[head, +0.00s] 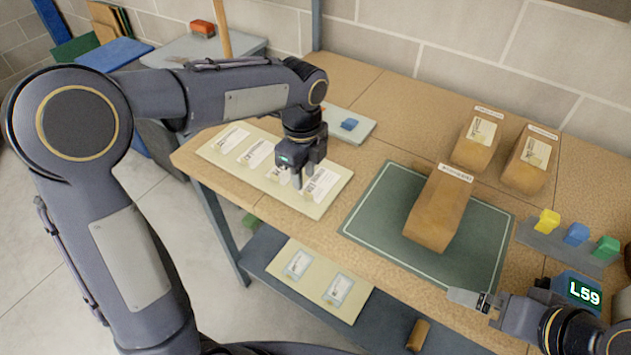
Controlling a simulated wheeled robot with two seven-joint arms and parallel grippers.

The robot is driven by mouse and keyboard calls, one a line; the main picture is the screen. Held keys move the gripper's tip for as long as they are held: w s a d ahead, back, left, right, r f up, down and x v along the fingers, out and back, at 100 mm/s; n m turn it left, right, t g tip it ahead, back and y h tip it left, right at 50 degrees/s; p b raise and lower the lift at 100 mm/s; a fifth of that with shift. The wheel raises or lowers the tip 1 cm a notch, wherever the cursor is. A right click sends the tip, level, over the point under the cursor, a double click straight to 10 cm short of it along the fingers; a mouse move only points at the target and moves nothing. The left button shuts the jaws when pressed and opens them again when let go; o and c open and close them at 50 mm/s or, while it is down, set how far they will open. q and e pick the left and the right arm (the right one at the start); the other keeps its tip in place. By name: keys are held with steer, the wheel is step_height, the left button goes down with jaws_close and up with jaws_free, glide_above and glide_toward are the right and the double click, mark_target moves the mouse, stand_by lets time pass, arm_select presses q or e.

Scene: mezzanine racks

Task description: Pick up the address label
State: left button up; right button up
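Several white address labels lie in a row on a pale board at the left of the table; I see one at the far left (234,137), one beside it (256,153) and one at the right end (320,184). My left gripper (299,181) points down over the right half of the board (333,206). It partly hides the label under it, and I cannot tell whether its fingertips touch that label or how far apart they are. My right gripper (468,299) is low at the right, by the green mat's front edge, with no object visible in it.
A brown parcel (436,218) stands on the green mat (375,215); two more (474,152) (525,174) stand behind.

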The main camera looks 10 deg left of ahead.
mark_target(308, 198)
arm_select(q)
steer(key=f, duration=0.5)
steer(key=shift+w+d+f, duration=0.25)
steer(key=shift+d+f, duration=0.1)
jaws_close()
